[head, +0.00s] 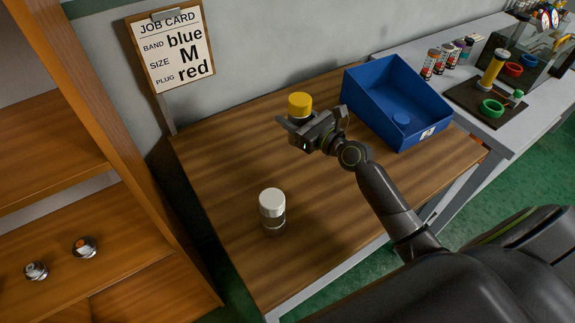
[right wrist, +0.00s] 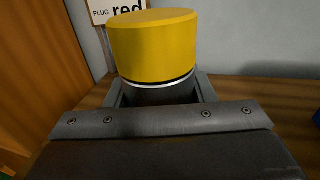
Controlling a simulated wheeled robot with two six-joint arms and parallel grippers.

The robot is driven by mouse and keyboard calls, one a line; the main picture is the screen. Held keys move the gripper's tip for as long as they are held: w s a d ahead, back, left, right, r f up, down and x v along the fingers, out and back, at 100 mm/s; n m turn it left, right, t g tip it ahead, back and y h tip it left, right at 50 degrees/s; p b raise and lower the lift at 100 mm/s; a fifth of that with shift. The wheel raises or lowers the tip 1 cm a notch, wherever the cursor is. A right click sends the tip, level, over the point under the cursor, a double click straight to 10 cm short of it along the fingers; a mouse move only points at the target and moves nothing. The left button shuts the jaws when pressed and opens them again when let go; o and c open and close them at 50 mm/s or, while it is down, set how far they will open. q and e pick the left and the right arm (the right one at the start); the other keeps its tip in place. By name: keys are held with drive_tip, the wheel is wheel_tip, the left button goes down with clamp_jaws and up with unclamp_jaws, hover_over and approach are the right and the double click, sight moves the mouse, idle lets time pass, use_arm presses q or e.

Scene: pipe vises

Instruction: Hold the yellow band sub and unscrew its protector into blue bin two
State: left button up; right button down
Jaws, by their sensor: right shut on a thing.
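My right gripper (head: 295,122) is shut on an upright piece with a wide yellow top (head: 300,104), above the wooden table's far part. In the right wrist view, the yellow top (right wrist: 155,50) stands above the fingers, and a dark body (right wrist: 160,93) with a thin pale ring sits between them. The piece's lower end is hidden. A blue bin (head: 362,112) stands just right of the gripper, its front label too small to read surely. My left gripper is not in view.
A white-capped cylinder (head: 272,205) stands on the table's front left. A wooden shelf (head: 130,240) with two small round pieces is at left. A grey bench (head: 455,105) at right holds several tubes and a yellow cylinder (head: 493,70).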

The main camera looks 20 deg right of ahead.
drive_tip(key=shift+w+d+r, duration=0.1)
drive_tip(key=shift+w+d, duration=0.05)
drive_tip(key=shift+d, duration=0.15)
drive_tip(key=shift+d+f+h, duration=0.15)
drive_tip(key=shift+f+h, duration=0.15)
drive_tip(key=shift+f, duration=0.05)
wheel_tip(320, 180, down, 6)
drive_tip(key=b, duration=0.4)
drive_tip(key=shift+r, duration=0.25)
drive_tip(key=shift+f+b, duration=1.25)
drive_tip(key=shift+f, duration=0.6)
drive_tip(key=shift+f, duration=0.2)
drive_tip(key=c, duration=0.7)
unclamp_jaws()
drive_tip(key=shift+o, duration=0.4)
